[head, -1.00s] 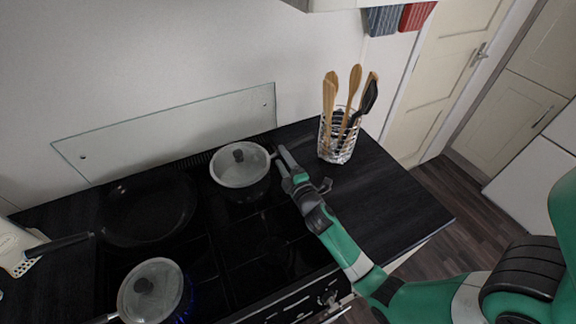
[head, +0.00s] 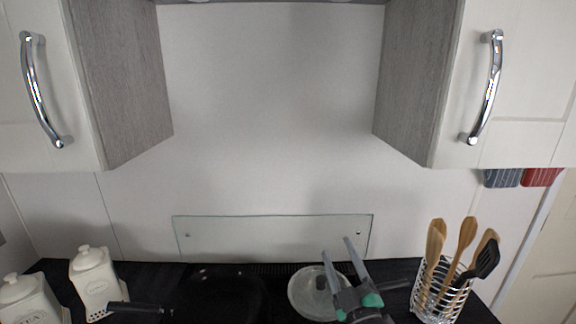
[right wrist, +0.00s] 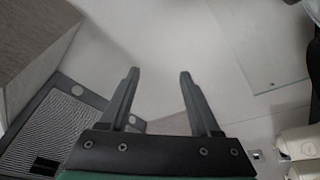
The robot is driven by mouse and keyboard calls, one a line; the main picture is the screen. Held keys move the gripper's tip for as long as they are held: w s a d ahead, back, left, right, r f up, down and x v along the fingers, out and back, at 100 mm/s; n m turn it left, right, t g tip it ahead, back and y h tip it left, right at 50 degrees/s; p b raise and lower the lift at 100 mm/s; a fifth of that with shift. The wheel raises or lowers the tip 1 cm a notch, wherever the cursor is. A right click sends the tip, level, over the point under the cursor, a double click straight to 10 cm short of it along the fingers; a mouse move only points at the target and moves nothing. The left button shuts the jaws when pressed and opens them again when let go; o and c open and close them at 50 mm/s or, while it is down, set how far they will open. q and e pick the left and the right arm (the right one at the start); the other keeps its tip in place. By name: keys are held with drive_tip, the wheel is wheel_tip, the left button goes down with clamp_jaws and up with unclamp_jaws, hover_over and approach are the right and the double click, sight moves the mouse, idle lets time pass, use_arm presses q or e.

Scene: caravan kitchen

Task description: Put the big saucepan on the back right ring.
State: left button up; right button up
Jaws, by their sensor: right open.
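A saucepan with a glass lid and dark knob (head: 306,291) stands at the back right of the hob, its handle pointing right. I cannot tell from the current views whether it is the big one. My right gripper (head: 338,247) is open and empty, raised in front of the saucepan, covering part of its lid and handle side. In the right wrist view my right gripper (right wrist: 158,72) has its fingers apart with nothing between them. The rings and the front of the hob are out of view. My left gripper is not in view.
A dark frying pan (head: 222,296) lies left of the saucepan. A utensil basket (head: 436,297) stands to the right, white canisters (head: 94,283) to the left. A glass splashback (head: 272,238) is behind; wall cupboards (head: 518,85) hang above. The wrist view shows a grey grille (right wrist: 50,130).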

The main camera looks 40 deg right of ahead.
drive_tip(key=a+r+m+t+y, duration=0.1)
drive_tip(key=a+r+t+y, duration=0.15)
drive_tip(key=a+r, duration=0.5)
drive_tip(key=a+r+m+t+y, duration=0.2)
drive_tip(key=a+r+t, duration=0.15)
drive_tip(key=r, duration=0.75)
drive_tip(key=s+a+r+t+y, duration=0.1)
drive_tip(key=s+a+r+y, duration=0.2)
drive_tip(key=a+r, duration=0.3)
drive_tip(key=s+a+r+n+t+y, duration=0.1)
drive_tip(key=s+a+r+t+y, duration=0.1)
drive_tip(key=s+a+r+y, duration=0.2)
wheel_tip(320, 180, up, 3)
drive_tip(key=shift+s+a+f+y, duration=0.1)
drive_tip(key=shift+s+a+y, duration=0.1)
drive_tip(key=shift+a+y, duration=0.8)
